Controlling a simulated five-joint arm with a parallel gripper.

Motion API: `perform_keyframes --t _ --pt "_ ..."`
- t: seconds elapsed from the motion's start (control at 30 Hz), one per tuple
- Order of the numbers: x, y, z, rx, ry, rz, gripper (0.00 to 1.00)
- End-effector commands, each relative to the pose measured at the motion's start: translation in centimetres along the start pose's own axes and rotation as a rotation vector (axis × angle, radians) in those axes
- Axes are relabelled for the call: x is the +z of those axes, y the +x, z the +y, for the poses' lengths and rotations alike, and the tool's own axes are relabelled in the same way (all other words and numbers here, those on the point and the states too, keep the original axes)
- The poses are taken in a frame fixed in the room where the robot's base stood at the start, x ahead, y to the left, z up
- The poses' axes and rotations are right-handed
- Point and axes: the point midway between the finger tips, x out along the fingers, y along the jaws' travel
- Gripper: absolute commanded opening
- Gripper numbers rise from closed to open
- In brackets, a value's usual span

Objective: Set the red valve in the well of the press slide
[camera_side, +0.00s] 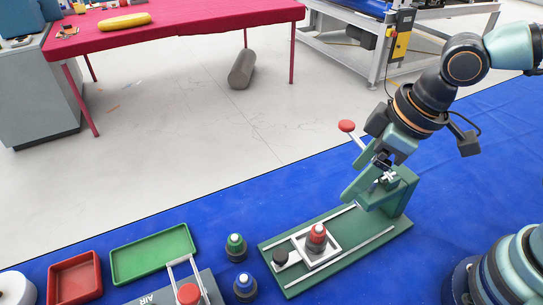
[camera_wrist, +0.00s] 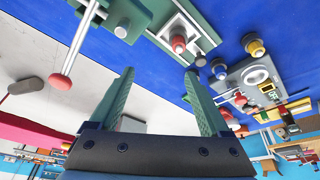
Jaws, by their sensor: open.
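My gripper (camera_side: 358,192) is up and to the right of the valve, beside the press head, apart from the valve. In the wrist view, its two green fingers (camera_wrist: 160,75) are spread with nothing between them. The valve's underside is hidden.
The press lever ends in a red ball (camera_side: 346,126) close to my arm. A green valve (camera_side: 235,246) and a blue valve (camera_side: 244,286) stand left of the press. A green tray (camera_side: 122,276), a red tray (camera_side: 53,292) and an air fixture (camera_side: 150,300) lie farther left.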

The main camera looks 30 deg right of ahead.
Motion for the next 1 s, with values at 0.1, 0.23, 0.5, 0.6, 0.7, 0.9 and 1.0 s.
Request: perform_keyframes --t 0.1,0.23,0.5,0.6,0.7,0.9,1.0 --pt "0.1 -2.4 5.2 0.066 0.184 0.048 0.81" --pt "1.4 -5.2 10.1 0.14 0.369 0.092 0.81" --pt "4.1 -8.5 14.7 0.229 0.574 0.137 0.81" --pt "4.3 -8.7 15.0 0.234 0.586 0.139 0.81" --pt "4.2 -8.7 14.9 0.234 0.584 0.139 0.81" --pt "4.2 -8.7 14.9 0.233 0.583 0.138 0.81" --pt "4.2 -8.7 14.9 0.233 0.582 0.138 0.81"
